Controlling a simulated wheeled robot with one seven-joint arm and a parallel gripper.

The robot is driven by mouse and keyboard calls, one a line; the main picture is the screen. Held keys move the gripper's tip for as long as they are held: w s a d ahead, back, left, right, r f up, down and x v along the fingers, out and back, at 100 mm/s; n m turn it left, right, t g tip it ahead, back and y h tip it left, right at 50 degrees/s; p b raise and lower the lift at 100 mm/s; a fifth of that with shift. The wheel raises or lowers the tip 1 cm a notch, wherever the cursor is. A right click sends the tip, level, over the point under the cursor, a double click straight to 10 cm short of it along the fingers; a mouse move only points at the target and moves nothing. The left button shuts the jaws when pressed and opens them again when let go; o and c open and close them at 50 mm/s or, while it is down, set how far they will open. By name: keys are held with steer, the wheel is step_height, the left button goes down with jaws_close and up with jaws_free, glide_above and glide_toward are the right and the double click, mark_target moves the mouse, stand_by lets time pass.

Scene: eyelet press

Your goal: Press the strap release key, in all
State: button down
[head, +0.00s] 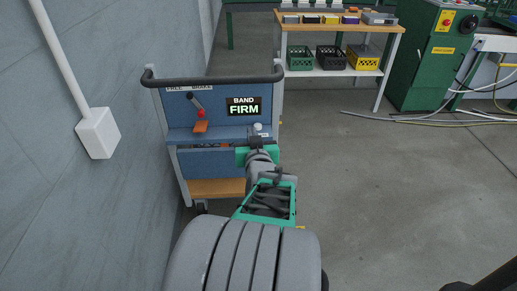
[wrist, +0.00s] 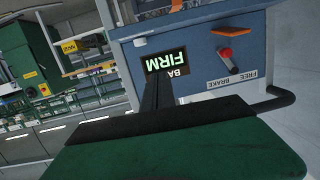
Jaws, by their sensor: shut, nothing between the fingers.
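A blue cart panel (head: 178,106) carries a lit display (head: 243,106) reading "BAND FIRM"; the display also shows upside down in the wrist view (wrist: 180,62). I cannot make out a strap release key for certain. A small pale round knob (head: 258,127) sits on the cart just beyond my gripper (head: 257,142), which may cover part of that area. In the wrist view my gripper's dark fingers (wrist: 158,80) are together with nothing between them, and overlap the display's edge. I cannot tell whether they touch anything.
A lever with a red knob (head: 201,113) stands by the "FREE / BRAKE" label, above an orange tab (head: 200,127). A dark handle bar (head: 215,80) crosses the cart's top. The wall is close at left; open floor (head: 370,180) lies right. A shelf bench (head: 340,30) stands behind.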

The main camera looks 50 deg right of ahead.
steer(key=shift+s+d+r+m+h, duration=0.1)
steer(key=shift+s+d+m+h, duration=0.35)
steer(key=shift+s+d, duration=0.55)
steer(key=b, duration=0.1)
glide_above(258, 126)
steer(key=v, duration=0.4)
steer(key=shift+f, duration=0.8)
steer(key=f, duration=0.1)
steer(key=f+b, duration=0.1)
steer(key=w+d+f, duration=0.1)
steer(key=shift+f, duration=0.4)
